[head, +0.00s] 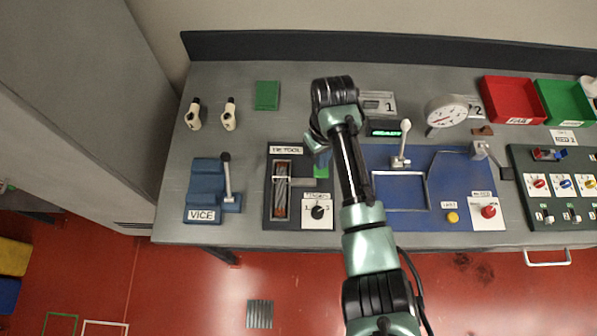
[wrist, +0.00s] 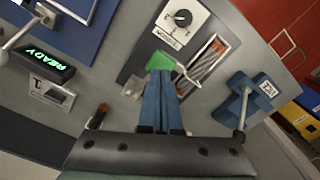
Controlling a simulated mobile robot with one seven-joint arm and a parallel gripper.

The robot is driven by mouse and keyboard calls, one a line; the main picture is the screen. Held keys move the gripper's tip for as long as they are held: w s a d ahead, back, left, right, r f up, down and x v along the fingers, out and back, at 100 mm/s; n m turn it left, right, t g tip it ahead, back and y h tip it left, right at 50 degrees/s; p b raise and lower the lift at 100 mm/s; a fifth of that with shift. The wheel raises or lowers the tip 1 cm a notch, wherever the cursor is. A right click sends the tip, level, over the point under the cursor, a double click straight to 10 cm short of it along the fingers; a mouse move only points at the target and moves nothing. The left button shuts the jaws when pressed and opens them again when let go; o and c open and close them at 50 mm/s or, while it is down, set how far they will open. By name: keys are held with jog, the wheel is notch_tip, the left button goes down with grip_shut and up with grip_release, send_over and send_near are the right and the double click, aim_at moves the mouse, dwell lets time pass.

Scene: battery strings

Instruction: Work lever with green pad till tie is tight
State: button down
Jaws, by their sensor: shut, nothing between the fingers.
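The tie tool (head: 268,213) is a dark panel left of the table's middle, with a striped bundle (head: 281,200) in its slot; the bundle also shows in the wrist view (wrist: 206,58). The lever's green pad (head: 321,172) is at the panel's right side, partly hidden by my arm. In the wrist view the green pad (wrist: 161,61) lies right at the tips of my gripper (wrist: 160,74). Its blue fingers are together with nothing between them. I cannot tell whether they touch the pad.
The tension knob (head: 317,212) is just right of the bundle. A blue vice (head: 206,185) stands to the left, its handle upright. A blue panel (head: 420,215) with a small lever (head: 402,150) is to the right.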

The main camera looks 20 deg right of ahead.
aim_at(321, 171)
dwell(0.3)
jog(key=shift+s+a+f+b, duration=0.15)
jog(key=shift+f+b, duration=0.45)
jog(key=shift+f, duration=0.4)
jog(key=shift+s+d+f+b, duration=0.15)
jog(key=shift+f+b, duration=0.45)
jog(key=shift+f, duration=0.35)
jog(key=shift+f+b, duration=0.8)
jog(key=shift+f, duration=0.35)
jog(key=shift+r, duration=0.1)
jog(key=shift+w+r+p, duration=0.3)
jog(key=shift+r+p, duration=0.05)
jog(key=shift+p, duration=0.35)
notch_tip(321, 171, up, 3)
jog(key=p, duration=0.2)
jog(key=shift+s+p, duration=0.15)
jog(key=shift+p, duration=0.25)
jog(key=r+p, duration=0.1)
jog(key=r, duration=0.1)
jog(key=r+p, duration=0.1)
jog(key=p, duration=0.1)
jog(key=r+p, duration=0.2)
jog(key=shift+w+r, duration=0.35)
